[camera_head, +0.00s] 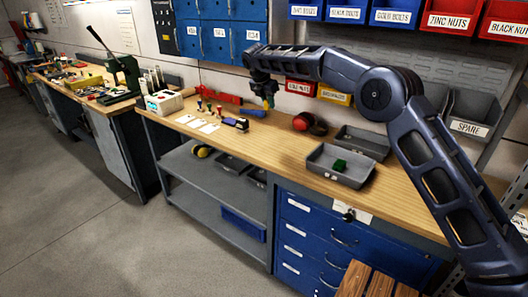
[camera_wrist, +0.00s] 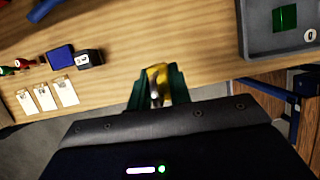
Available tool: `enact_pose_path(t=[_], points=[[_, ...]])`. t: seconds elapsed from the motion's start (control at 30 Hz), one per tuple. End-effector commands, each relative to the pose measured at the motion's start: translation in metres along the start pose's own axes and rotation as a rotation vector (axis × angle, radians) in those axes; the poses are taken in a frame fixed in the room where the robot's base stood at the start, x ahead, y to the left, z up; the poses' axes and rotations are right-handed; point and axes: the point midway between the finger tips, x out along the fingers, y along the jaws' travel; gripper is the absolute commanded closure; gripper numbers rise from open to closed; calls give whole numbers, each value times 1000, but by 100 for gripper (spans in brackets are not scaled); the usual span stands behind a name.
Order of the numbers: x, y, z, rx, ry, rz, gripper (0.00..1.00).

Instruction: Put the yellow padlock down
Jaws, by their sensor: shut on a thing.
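The yellow padlock (camera_wrist: 158,75) is between the green fingers of my gripper (camera_wrist: 158,88) in the wrist view. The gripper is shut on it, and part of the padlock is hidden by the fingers. In the head view my gripper (camera_head: 266,98) hangs from the arm above the wooden workbench (camera_head: 225,140), near its back. The padlock is too small there to make out clearly.
White tags (camera_head: 197,122) and a blue and black item (camera_head: 236,123) lie on the bench at the left. A grey tray (camera_head: 330,172) with a green block (camera_head: 340,164) stands at the right. Red ear-muff-like items (camera_head: 309,123) lie behind. Bare wood lies between.

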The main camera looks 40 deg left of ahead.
Motion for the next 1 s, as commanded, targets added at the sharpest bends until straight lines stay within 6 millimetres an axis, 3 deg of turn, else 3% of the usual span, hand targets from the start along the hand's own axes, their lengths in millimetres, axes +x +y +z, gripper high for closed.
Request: enact_pose_path(t=[0.23,0.8,1.0], points=[[10,14,-17,-35,-3,12,100],[117,13,-61,-33,-2,10,100],[130,14,-66,-32,-3,13,100]])
